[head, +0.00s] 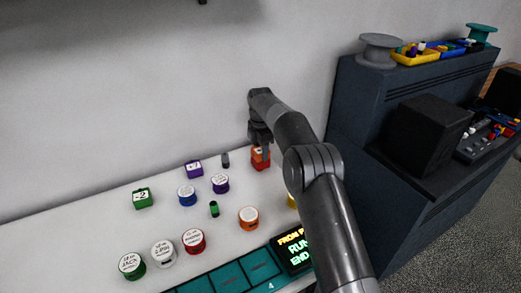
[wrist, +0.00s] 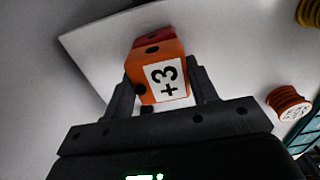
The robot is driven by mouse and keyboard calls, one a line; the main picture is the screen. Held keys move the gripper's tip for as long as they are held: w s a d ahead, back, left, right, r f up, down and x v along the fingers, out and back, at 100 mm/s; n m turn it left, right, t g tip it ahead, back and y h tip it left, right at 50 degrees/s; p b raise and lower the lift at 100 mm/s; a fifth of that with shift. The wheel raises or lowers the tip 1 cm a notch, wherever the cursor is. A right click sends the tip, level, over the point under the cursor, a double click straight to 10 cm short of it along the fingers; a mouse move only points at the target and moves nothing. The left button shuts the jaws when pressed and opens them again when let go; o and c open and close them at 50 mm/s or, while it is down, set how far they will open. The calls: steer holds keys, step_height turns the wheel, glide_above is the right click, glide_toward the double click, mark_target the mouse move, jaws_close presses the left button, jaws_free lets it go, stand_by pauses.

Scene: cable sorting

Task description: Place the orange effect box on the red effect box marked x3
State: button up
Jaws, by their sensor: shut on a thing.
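The orange effect box (wrist: 148,61), with a white "+3" label, sits between the fingers of my gripper (wrist: 165,88) in the wrist view. My gripper is shut on it. A red box (wrist: 154,40) shows directly beyond the orange one, at or nearly at contact; its marking is hidden. In the head view my gripper (head: 260,143) points down over the back right of the white table. The orange box (head: 257,153) there is just above the red box (head: 261,165), roughly in line with it. I cannot tell whether a small gap remains.
A purple box (head: 194,168) and a green "-2" box (head: 142,198) stand to the left on the white table (head: 75,235). Several round labelled spools, including an orange one (head: 248,218), lie in front. A dark display (head: 292,248) and teal panels (head: 230,279) line the front edge. A dark cabinet (head: 350,110) stands right.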

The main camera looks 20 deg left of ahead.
mark_target(260, 149)
steer(key=o, duration=1)
steer(key=shift+f, duration=0.1)
steer(key=shift+o, duration=0.2)
step_height(260, 149, up, 12)
steer(key=shift+r, duration=0.2)
